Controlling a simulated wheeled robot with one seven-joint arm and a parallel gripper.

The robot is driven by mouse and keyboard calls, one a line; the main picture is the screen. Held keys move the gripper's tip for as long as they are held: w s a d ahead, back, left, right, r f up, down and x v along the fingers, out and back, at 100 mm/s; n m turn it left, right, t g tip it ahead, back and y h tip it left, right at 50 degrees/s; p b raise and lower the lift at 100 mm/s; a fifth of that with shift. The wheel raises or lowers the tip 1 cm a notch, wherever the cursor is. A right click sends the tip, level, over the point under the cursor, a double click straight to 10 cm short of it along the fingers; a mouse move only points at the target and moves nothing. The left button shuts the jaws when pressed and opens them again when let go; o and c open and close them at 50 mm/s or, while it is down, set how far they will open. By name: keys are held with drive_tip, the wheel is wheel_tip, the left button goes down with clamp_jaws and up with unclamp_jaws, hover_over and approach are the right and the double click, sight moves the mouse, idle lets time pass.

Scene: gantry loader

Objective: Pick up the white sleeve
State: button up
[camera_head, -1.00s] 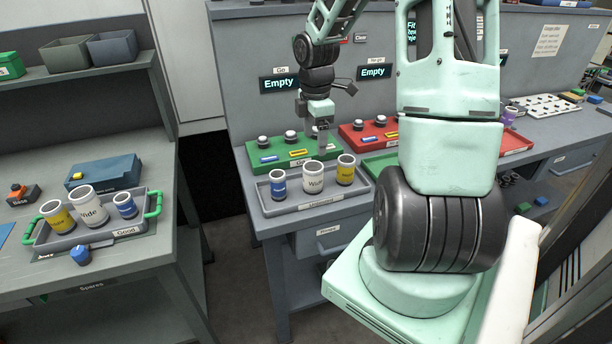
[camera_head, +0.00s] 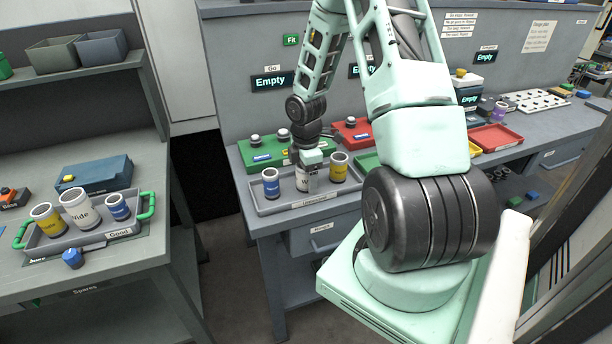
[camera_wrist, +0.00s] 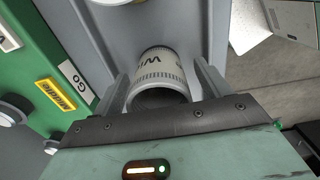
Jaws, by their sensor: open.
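A white sleeve (camera_head: 301,182) stands in the grey tray (camera_head: 262,208) on the bench, between a blue-banded sleeve (camera_head: 271,184) and a yellow-banded one (camera_head: 338,168). My gripper (camera_head: 309,176) is over it and partly hides it. In the wrist view the white sleeve (camera_wrist: 160,72) lies between the two open fingers of my gripper (camera_wrist: 164,84), with a gap visible on either side. I cannot tell whether a finger touches it. A second white sleeve (camera_head: 79,209), marked Wide, stands in the Good tray (camera_head: 92,241) on the left table.
A green tray (camera_head: 230,157) with knobs and a red tray (camera_head: 343,140) lie behind the grey tray. Empty display signs (camera_head: 272,82) are on the panel above. A blue-grey box (camera_head: 95,175) and a blue piece (camera_head: 72,258) are on the left table.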

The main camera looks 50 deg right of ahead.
drive_tip(key=c, duration=1.4)
wheel_tip(320, 180, up, 10)
drive_tip(key=shift+f, duration=0.1)
drive_tip(key=shift+r+p, duration=0.25)
drive_tip(key=shift+p, duration=0.05)
wheel_tip(320, 180, up, 4)
drive_tip(key=p, duration=0.4)
drive_tip(key=shift+p, duration=0.35)
drive_tip(key=shift+w, duration=0.1)
